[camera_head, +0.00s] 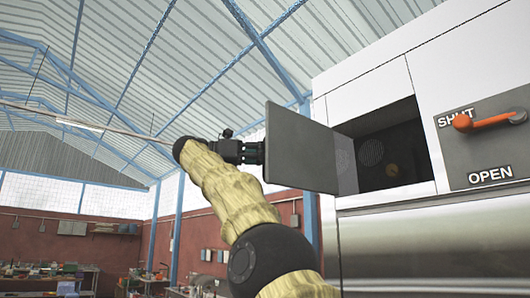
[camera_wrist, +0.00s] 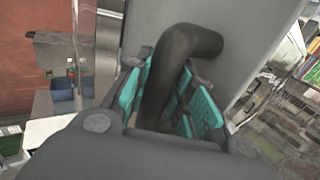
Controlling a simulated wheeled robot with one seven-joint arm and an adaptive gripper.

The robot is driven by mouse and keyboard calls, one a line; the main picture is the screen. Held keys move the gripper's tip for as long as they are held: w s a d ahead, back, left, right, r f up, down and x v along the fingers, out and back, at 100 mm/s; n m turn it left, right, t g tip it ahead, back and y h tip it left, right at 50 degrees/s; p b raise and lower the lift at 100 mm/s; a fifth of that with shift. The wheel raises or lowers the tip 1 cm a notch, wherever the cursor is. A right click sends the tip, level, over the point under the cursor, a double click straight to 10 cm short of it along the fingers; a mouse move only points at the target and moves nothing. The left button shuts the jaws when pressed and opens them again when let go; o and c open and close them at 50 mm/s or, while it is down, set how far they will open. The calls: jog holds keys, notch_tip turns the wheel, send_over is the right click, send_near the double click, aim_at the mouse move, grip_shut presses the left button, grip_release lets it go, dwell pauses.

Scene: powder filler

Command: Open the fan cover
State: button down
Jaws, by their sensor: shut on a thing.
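The fan cover (camera_head: 300,148) is a dark grey flat panel on the white machine. It stands swung out to the left, away from the opening (camera_head: 400,150), and the dark recess behind it shows. In the wrist view the cover (camera_wrist: 250,45) is a grey surface with a thick dark curved handle (camera_wrist: 185,42). My gripper (camera_head: 256,153) is at the cover's outer left face. In the wrist view my gripper (camera_wrist: 170,95) has its teal finger pads on both sides of the handle and is shut on it. The handle is hidden in the head view.
The machine (camera_head: 365,95) fills the right side. Round grilles (camera_head: 371,152) show at the recess. Cluttered shelves (camera_head: 45,275) stand far back left.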

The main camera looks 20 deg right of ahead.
jog(key=shift+w+g, duration=0.3)
jog(key=shift+w, duration=0.05)
dwell(0.3)
jog(key=c, duration=1.2)
grip_release()
jog(key=shift+w, duration=0.1)
